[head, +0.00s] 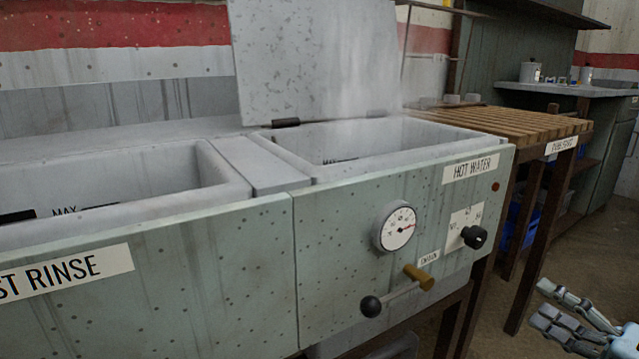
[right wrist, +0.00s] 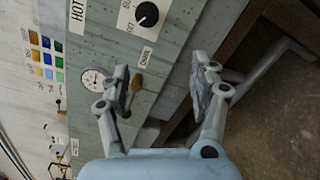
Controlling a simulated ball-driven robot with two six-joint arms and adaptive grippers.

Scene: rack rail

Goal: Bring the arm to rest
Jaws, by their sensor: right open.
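My right gripper (head: 568,318) is at the lower right corner of the head view, in front of the sink unit and apart from it. In the right wrist view its two fingers (right wrist: 163,90) are spread wide with nothing between them. Behind the fingers are the unit's front panel, the drain handle and the floor. My left gripper does not show in either view.
The sink unit (head: 240,270) has a dial gauge (head: 397,227), a black knob (head: 474,237) and a drain handle (head: 400,292) sticking out of its front. The hot water lid (head: 315,60) stands open. A slatted wooden table (head: 500,121) is at right. Floor at lower right is clear.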

